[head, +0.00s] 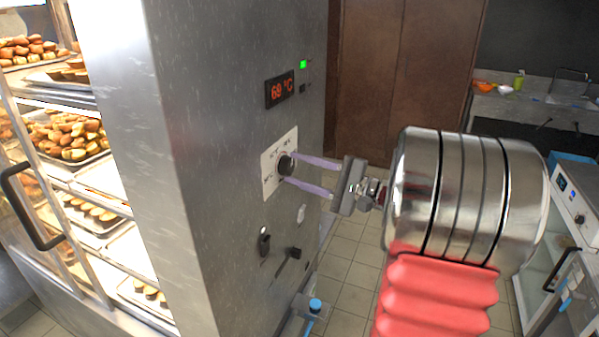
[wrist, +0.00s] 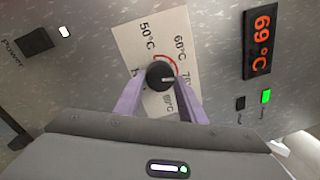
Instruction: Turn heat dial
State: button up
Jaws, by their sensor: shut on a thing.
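The heat dial (head: 286,165) is a round black knob on a pale scale plate (head: 268,181) on the side of a steel cabinet. It also shows in the wrist view (wrist: 158,73), with a light pointer mark and temperature labels around it, including 50°C and 60°C. My gripper (head: 289,167) has its two purple fingers on either side of the knob and is shut on it. The fingertips also show in the wrist view (wrist: 160,85). The display (head: 280,90) above the plate reads 69 °C in orange; it also shows in the wrist view (wrist: 260,42).
A green light (head: 303,64) is lit beside the display. Below the dial are a black switch (head: 264,241) and a dark lever-like handle (head: 288,262). Shelves of bread (head: 70,135) stand at left behind a door with a black handle (head: 30,205). Tiled floor (head: 350,245) shows below my arm.

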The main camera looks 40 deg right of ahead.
jog(key=n, duration=0.5)
jog(key=shift+a+f+y, duration=0.15)
jog(key=shift+y, duration=0.25)
jog(key=n, duration=0.4)
jog(key=shift+n+g, duration=0.4)
jog(key=o, duration=1.1)
jog(key=shift+d, duration=0.2)
jog(key=v, duration=1.3)
jog(key=shift+s+d+f, duration=0.1)
jog(key=shift+s+d, duration=0.15)
jog(key=shift+d, duration=0.05)
